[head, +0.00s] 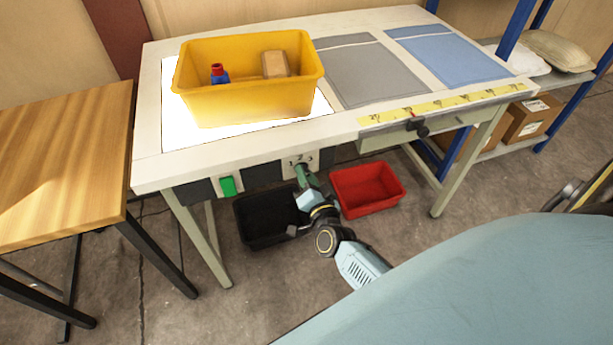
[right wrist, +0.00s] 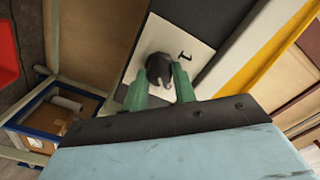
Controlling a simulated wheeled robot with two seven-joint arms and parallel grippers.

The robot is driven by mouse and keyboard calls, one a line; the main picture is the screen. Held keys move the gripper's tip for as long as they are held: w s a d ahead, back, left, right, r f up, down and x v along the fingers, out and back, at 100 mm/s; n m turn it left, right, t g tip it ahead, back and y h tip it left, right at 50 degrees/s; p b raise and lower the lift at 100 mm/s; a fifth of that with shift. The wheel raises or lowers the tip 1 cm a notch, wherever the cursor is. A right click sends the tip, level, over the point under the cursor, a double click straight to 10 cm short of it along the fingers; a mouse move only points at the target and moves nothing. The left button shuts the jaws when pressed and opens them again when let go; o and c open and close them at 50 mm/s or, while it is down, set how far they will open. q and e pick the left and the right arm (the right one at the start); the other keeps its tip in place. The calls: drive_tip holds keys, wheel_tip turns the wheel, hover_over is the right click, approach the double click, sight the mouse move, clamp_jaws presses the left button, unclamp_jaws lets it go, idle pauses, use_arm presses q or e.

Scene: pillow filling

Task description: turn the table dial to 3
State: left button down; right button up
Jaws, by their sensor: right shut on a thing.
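The dial is a dark round knob (right wrist: 160,66) on a small white plate (right wrist: 190,42) with a printed 1 showing in the right wrist view. In the head view the plate (head: 311,157) sits on the table's front apron, its marks too small to read surely. My right gripper (head: 302,168) reaches up to it from below. Its green fingers (right wrist: 160,84) are shut on the knob, one on each side. The fingers hide part of the plate and the other numbers. I cannot tell where the knob points. My left gripper is not in view.
A green button (head: 228,186) is left of the dial. A yellow bin (head: 250,100) with a blue bottle and a box stands on the table. Black (head: 262,218) and red (head: 367,208) bins are below. A dark clamp-like handle (head: 419,127) juts out at the table's front right.

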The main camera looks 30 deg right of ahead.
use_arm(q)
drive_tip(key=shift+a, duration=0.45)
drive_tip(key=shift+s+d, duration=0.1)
use_arm(e)
drive_tip(key=o, duration=0.8)
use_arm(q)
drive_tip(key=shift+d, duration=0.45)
use_arm(e)
drive_tip(key=shift+o, duration=0.9)
use_arm(q)
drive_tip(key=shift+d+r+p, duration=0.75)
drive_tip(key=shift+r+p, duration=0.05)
drive_tip(key=shift+p, duration=0.1)
use_arm(e)
drive_tip(key=v, duration=1.3)
drive_tip(key=shift+s, duration=0.2)
